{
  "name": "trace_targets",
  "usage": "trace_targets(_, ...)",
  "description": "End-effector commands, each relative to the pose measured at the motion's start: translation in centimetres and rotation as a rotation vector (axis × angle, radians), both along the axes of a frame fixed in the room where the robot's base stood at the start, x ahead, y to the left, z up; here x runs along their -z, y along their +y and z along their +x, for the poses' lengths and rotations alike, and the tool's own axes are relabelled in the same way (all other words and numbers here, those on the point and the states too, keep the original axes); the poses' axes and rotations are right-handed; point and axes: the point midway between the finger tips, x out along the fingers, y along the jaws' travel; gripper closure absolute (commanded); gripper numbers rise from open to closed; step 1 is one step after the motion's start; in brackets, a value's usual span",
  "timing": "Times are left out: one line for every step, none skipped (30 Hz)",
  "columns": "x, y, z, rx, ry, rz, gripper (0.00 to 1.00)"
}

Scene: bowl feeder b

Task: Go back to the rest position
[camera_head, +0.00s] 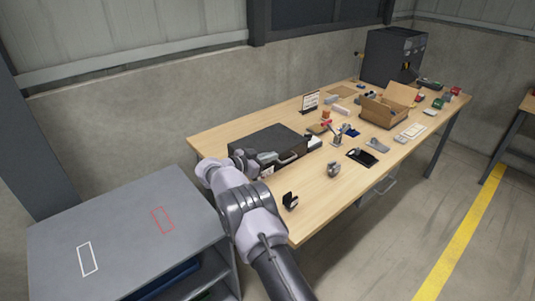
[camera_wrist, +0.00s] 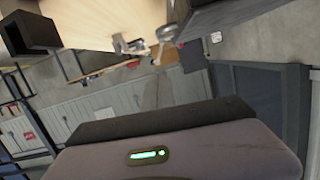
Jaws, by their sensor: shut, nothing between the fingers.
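My gripper (camera_head: 268,158) is at the end of my raised arm in the head view, in front of the dark grey case on the near left part of the table. It is small there and partly merges with the case behind it. It is shut and holds nothing. In the wrist view a grey housing with a green light (camera_wrist: 150,155), part of my own arm end, fills the bottom.
The wooden table (camera_head: 315,210) carries the dark case (camera_head: 265,143), a cardboard box (camera_head: 385,110), a black machine (camera_head: 392,55) and several small parts. A grey shelf unit (camera_head: 125,235) with white and red outlines stands at left. Open floor lies right.

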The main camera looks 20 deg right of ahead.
Motion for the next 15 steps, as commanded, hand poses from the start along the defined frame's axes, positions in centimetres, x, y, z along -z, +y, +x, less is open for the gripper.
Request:
trace_targets(-0.3, 0.7, -0.2, -0.001, 0.001, 0.0, 1.0)
trace_targets(-0.3, 0.9, -0.4, -0.001, 0.0, 0.0, 1.0)
trace_targets(-0.4, 1.2, -0.5, 0.0, -0.001, 0.0, 1.0)
trace_targets(-0.4, 1.4, -0.6, 0.0, -0.001, -0.001, 1.0)
trace_targets(-0.4, 1.5, -0.6, 0.0, -0.001, -0.001, 1.0)
trace_targets(-0.3, 1.6, -0.6, 0.0, -0.001, -0.001, 1.0)
trace_targets(-0.3, 1.6, -0.6, 0.0, -0.001, 0.0, 1.0)
trace_targets(-0.5, 1.6, -0.7, 0.001, 0.001, 0.002, 1.0)
trace_targets(-1.0, 1.5, -0.9, 0.004, 0.013, 0.013, 1.0)
trace_targets(-1.8, 1.4, -1.2, 0.006, 0.034, 0.027, 1.0)
trace_targets(-2.9, 1.3, -1.7, 0.009, 0.064, 0.05, 1.0)
trace_targets(-4.8, 1.2, -2.8, 0.011, 0.12, 0.094, 1.0)
trace_targets(-6.5, 1.2, -4.1, 0.006, 0.172, 0.137, 1.0)
trace_targets(-8.2, 1.3, -5.7, -0.003, 0.231, 0.186, 1.0)
trace_targets(-10.5, 1.6, -8.2, -0.028, 0.308, 0.257, 1.0)
